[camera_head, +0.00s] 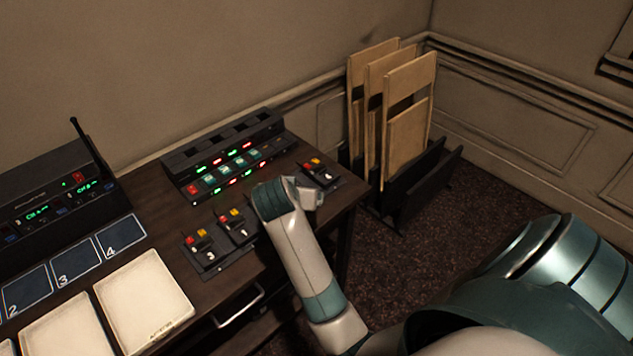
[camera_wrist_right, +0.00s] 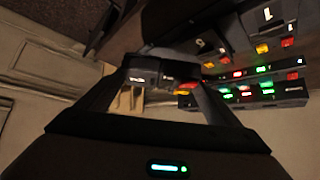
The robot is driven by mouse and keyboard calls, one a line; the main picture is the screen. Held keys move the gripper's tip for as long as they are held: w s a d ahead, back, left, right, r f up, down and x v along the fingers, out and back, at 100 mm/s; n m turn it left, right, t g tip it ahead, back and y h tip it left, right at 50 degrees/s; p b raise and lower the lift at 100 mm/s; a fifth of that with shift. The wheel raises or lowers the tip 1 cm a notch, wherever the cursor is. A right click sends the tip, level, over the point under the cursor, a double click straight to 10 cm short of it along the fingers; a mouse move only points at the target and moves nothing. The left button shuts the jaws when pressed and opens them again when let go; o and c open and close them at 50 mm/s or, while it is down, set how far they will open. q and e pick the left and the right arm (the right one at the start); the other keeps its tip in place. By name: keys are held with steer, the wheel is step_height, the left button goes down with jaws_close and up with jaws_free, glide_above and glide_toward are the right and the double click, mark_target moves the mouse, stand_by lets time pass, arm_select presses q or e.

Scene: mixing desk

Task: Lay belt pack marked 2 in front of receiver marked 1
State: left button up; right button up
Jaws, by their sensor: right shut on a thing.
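My right gripper (camera_head: 308,188) is at the right end of the desk. It is shut on a dark belt pack (camera_head: 322,170) with red and yellow buttons; this pack also shows between the fingers in the right wrist view (camera_wrist_right: 165,73). Its number is not clearly legible, and I cannot tell whether it is clear of the desk. A belt pack marked 1 (camera_head: 240,232) and one marked 3 (camera_head: 205,254) lie side by side left of my arm. A black receiver with an antenna (camera_head: 45,205) stands at the left; no receiver number is readable. My left gripper is out of view.
A charger rack with lit displays (camera_head: 225,160) stands at the back of the desk. Dark numbered squares (camera_head: 75,262) and pale pads (camera_head: 145,300) cover the front left. A rack with upright boards (camera_head: 400,120) stands on the floor beyond the desk's right edge.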

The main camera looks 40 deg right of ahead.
steer(key=s+a+r+n+t+y+b, duration=0.1)
steer(key=s+a+n+y, duration=0.1)
steer(key=a, duration=0.5)
steer(key=s+a+n+t+y+b, duration=0.1)
steer(key=s+a+n+y, duration=0.2)
steer(key=a+n, duration=0.4)
steer(key=shift+s+a+r+t+y, duration=0.2)
steer(key=shift+a+r+t+y, duration=0.2)
steer(key=shift+a+y, duration=0.4)
